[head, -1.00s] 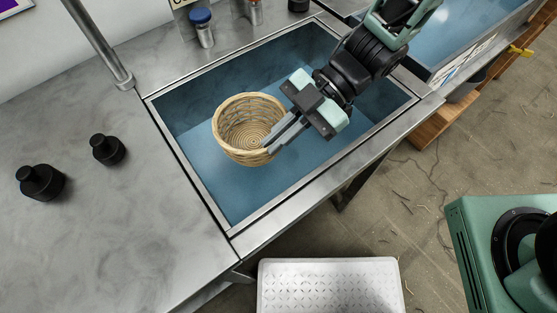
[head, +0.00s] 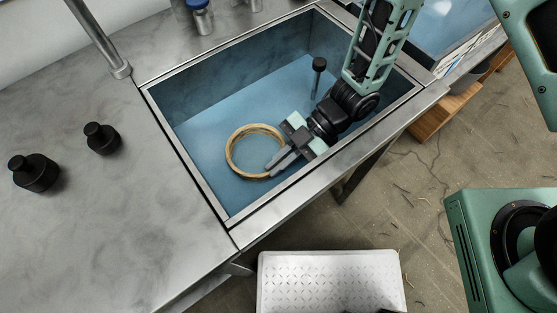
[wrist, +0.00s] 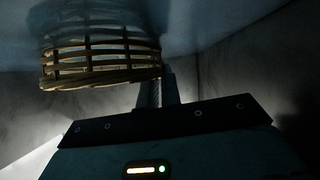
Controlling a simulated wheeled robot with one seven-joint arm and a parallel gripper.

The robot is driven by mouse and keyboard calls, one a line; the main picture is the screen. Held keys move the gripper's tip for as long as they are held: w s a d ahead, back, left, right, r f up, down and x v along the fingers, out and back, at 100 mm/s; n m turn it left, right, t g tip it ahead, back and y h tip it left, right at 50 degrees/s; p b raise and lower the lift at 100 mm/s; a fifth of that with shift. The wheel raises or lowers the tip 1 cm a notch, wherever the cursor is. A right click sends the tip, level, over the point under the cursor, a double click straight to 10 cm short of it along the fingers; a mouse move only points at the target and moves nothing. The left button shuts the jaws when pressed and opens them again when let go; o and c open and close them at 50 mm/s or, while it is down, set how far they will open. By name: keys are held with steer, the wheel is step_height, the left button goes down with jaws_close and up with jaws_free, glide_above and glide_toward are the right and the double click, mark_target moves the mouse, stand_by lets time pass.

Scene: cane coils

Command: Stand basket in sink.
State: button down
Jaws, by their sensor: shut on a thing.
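The round woven cane basket (head: 229,152) is low in the sink (head: 240,72), toward its near side. In the head view only a pale ring at its top shows, with blue inside and around it; its lower body is hidden, seemingly under blue water. In the wrist view the basket (wrist: 100,66) shows its open weave, fading into the blue at the top of the picture. My gripper (head: 272,170) is shut on the basket's right near rim, reaching down into the sink from the right. Whether the basket touches the sink floor cannot be seen.
A dark upright post with a round top (head: 318,66) stands in the sink's back right. Two black knobs (head: 35,172) sit on the left counter, and a metal pole (head: 98,38) rises behind. A blue-capped bottle (head: 199,14) stands at the back. Blue surface left of the basket is clear.

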steer(key=c, duration=1.6)
jaws_free()
steer(key=shift+d+r, duration=0.1)
steer(key=w+d+r+m+t+h, duration=0.55)
steer(key=w+r+m+t, duration=0.4)
steer(key=w+r, duration=0.45)
steer(key=s+d+r+m+g+h, duration=0.1)
steer(key=s+d+r+m, duration=0.3)
steer(key=s, duration=0.5)
steer(key=s+d+r+m+g+h, duration=0.1)
steer(key=s+d+r+m+h, duration=0.2)
steer(key=s, duration=0.6)
steer(key=shift+s+d+r+m+g, duration=0.15)
steer(key=shift+d+r+m+g, duration=0.2)
steer(key=shift+d+r+m, duration=0.6)
